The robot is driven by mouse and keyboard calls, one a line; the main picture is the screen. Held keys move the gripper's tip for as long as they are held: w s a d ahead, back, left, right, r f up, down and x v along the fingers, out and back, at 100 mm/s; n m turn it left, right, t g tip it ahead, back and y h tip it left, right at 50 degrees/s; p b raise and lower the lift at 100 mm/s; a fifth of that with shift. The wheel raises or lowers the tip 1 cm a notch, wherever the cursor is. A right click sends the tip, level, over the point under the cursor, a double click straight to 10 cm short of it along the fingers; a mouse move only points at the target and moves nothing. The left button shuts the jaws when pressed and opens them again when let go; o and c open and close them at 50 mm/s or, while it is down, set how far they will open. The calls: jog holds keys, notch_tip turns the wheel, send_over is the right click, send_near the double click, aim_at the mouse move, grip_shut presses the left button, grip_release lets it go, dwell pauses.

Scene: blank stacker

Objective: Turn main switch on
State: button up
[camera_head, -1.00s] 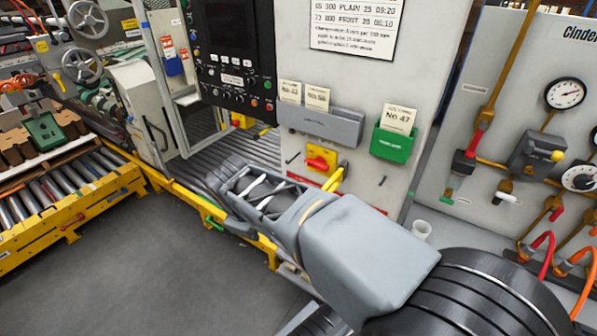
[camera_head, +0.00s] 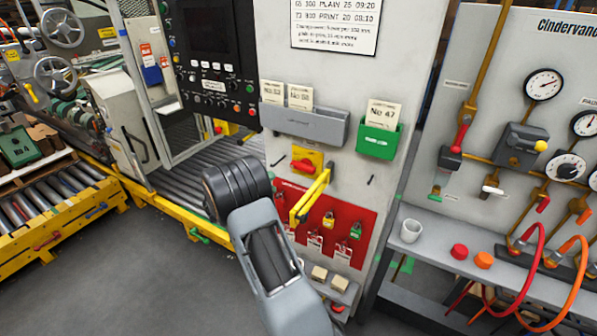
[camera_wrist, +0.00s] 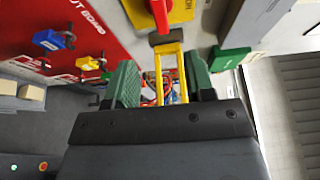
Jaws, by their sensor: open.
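The main switch appears to be the red rotary knob (camera_head: 304,165) on a yellow plate, on the pale cabinet front. In the wrist view the red knob (camera_wrist: 159,12) and its yellow plate (camera_wrist: 183,9) are at the top, beyond my fingertips. My gripper (camera_wrist: 160,82) is open, with a green-padded finger on each side. A yellow two-railed frame (camera_wrist: 171,72) with a dark end bar lies between the fingers, pointing at the knob. A similar yellow frame (camera_head: 311,196) stands out before the cabinet in the head view. I cannot tell what it is attached to. My fingers are hidden in the head view.
A red lockout board (camera_head: 341,212) with several padlocks lies below the switch. Above are a grey card holder (camera_head: 303,126) and a green card holder (camera_head: 377,143). A shelf with a white cup (camera_head: 411,231) is at right. A roller conveyor (camera_head: 60,205) is at left.

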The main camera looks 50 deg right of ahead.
aim_at(301, 169)
jog(key=d, duration=0.4)
jog(key=s+d+p, duration=0.1)
jog(key=d, duration=0.3)
jog(key=s+d+p, duration=0.1)
jog(key=d, duration=0.3)
jog(key=shift+d, duration=0.25)
